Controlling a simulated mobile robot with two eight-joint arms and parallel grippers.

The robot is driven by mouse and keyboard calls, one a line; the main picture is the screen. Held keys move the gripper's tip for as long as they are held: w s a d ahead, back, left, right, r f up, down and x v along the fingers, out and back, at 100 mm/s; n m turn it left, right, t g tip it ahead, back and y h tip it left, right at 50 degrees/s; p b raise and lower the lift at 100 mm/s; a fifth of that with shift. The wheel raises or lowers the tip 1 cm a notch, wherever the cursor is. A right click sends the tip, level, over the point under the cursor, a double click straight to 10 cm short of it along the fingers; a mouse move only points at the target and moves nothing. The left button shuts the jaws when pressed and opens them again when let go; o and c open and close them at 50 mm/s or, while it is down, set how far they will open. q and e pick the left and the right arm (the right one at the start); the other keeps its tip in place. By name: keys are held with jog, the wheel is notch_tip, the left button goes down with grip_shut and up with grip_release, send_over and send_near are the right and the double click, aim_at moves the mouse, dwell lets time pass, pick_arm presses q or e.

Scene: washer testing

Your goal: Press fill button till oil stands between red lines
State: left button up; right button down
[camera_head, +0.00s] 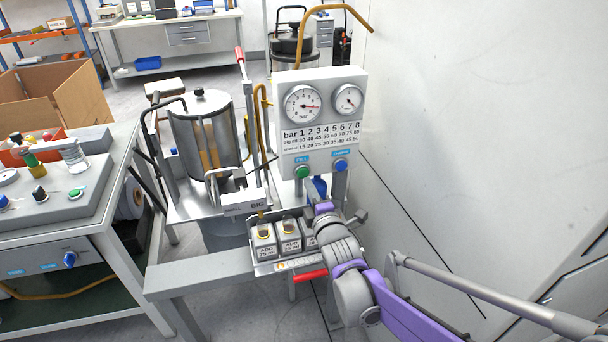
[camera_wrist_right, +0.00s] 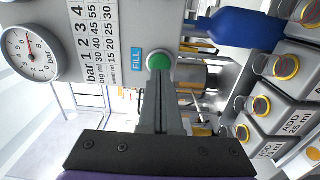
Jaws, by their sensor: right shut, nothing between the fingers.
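The green fill button (camera_head: 302,172) is on the front of a light grey panel (camera_head: 323,75), left of a blue button (camera_head: 340,165). In the wrist view the green button (camera_wrist_right: 159,62) sits beside a blue FILL label (camera_wrist_right: 136,60). My right gripper (camera_wrist_right: 160,80) is shut and empty, its fingertips at the button's lower edge; I cannot tell whether they touch it. In the head view the right gripper (camera_head: 314,197) is just below the panel, partly hidden. A cylindrical metal tank (camera_head: 185,130) has amber strips on its front; I make out no red lines. My left gripper is out of view.
Grey ADD containers (camera_head: 264,246) stand below the panel, with a red handle (camera_head: 311,275) in front. A blue bottle-like object (camera_wrist_right: 232,28) is close beside the button. A workbench (camera_head: 110,225) is at left and a white wall (camera_head: 480,120) at right.

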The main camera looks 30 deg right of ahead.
jog(key=shift+x, duration=1.45)
jog(key=v, duration=0.7)
jog(key=shift+p, duration=0.35)
jog(key=shift+s, duration=0.15)
jog(key=p+v, duration=0.1)
jog(key=v, duration=0.4)
jog(key=shift+s+a, duration=0.2)
jog(key=shift+s, duration=0.15)
